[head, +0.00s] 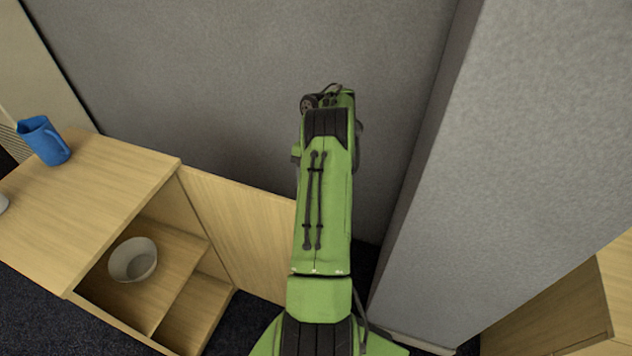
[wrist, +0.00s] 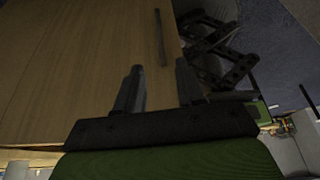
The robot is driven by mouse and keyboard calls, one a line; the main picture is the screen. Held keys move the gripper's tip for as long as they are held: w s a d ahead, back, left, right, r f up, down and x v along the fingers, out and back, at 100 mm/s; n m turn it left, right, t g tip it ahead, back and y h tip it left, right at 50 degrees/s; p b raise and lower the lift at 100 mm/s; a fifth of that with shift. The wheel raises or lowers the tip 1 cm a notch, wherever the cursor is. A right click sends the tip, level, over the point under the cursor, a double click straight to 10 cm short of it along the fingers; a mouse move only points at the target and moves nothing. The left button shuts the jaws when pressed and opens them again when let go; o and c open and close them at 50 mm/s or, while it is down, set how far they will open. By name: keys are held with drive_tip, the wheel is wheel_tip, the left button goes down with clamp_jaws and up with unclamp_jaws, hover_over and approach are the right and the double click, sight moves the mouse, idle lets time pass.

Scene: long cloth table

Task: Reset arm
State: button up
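My green arm stands raised in the middle of the head view, in front of a grey wall panel. My gripper is hidden behind the arm there. In the wrist view my gripper (wrist: 158,68) shows two dark fingers spread apart, with nothing between them. Beyond the fingers is a brown wooden panel (wrist: 85,50) with a thin dark bar (wrist: 160,38) on it. I cannot tell how far the panel is from the fingertips.
A wooden cabinet (head: 95,190) at left carries a blue pitcher (head: 45,142); a white bowl (head: 133,260) sits on its open shelf. Grey partitions (head: 230,80) stand behind and right (head: 530,150) of the arm. Another wooden unit (head: 550,310) is at lower right.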

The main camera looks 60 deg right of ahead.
idle(0.4)
drive_tip(key=w+a+r+m+t+h+p, duration=0.1)
drive_tip(key=w+a+r+m, duration=0.35)
drive_tip(key=a+r, duration=0.6)
drive_tip(key=w+a+r+m+t+h+p, duration=0.15)
drive_tip(key=w+a+r+m, duration=0.35)
drive_tip(key=a+r, duration=0.5)
drive_tip(key=s+a+r+m+t+h, duration=0.1)
drive_tip(key=s+a+r+m, duration=0.1)
drive_tip(key=s+a+r, duration=0.3)
drive_tip(key=s+a+r+m+t+h, duration=0.1)
drive_tip(key=a+r+m, duration=0.15)
drive_tip(key=a, duration=0.55)
drive_tip(key=s+a+f+m+t+p, duration=0.1)
drive_tip(key=s+a+m, duration=0.3)
drive_tip(key=s, duration=0.6)
drive_tip(key=shift+a+f+m+t, duration=0.2)
drive_tip(key=shift+f+m+t, duration=0.2)
drive_tip(key=shift+m, duration=0.7)
